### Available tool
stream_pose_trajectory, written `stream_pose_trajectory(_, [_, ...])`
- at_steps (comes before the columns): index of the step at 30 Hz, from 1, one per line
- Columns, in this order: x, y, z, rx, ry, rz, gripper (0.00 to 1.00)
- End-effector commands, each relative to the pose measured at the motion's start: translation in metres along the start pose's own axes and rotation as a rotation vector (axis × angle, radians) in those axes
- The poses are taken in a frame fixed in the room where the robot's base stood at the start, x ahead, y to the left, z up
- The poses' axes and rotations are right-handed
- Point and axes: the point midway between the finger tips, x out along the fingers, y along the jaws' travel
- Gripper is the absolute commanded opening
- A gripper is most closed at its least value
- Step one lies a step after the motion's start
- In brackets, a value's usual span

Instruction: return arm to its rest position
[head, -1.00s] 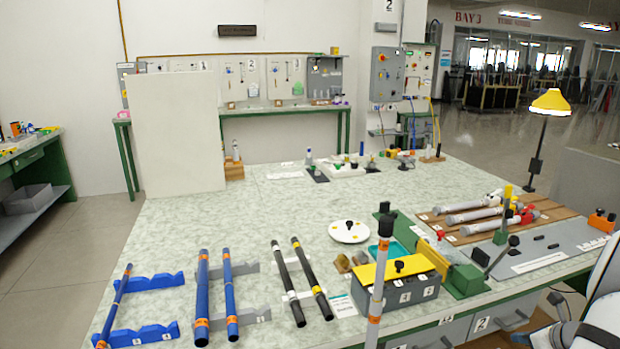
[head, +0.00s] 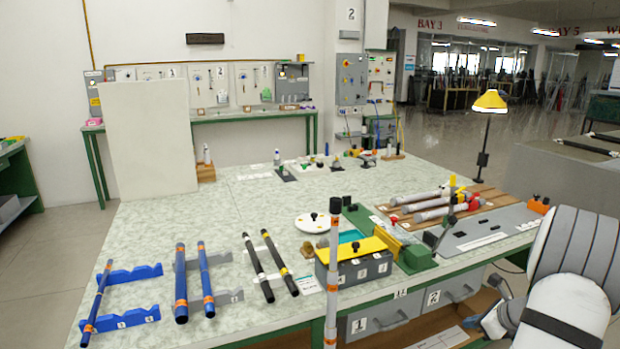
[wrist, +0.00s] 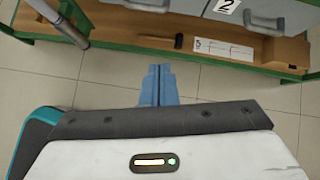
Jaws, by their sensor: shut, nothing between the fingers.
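My arm (head: 568,290) shows at the lower right of the head view, off the table's front right corner. In the wrist view my gripper (wrist: 158,72) has its two blue fingers together with nothing between them. It is over the tiled floor, in front of the bench's lower shelf (wrist: 130,32) and apart from it.
Blue rods (head: 181,280) and black rods (head: 258,268) lie on stands on the table (head: 230,215). A banded grey post (head: 333,275) stands upright at the front edge. A toolbox (head: 353,265) and drawers (head: 384,316) are near my arm.

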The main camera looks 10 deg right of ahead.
Motion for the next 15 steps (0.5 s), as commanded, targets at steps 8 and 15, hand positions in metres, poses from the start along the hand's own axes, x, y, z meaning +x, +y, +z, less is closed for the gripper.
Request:
stream_pose_trajectory(8, [-0.013, 0.066, 0.076, -0.359, 0.042, 0.125, 0.00])
stream_pose_trajectory(15, [-0.048, 0.180, 0.159, -0.949, 0.085, 0.312, 0.00])
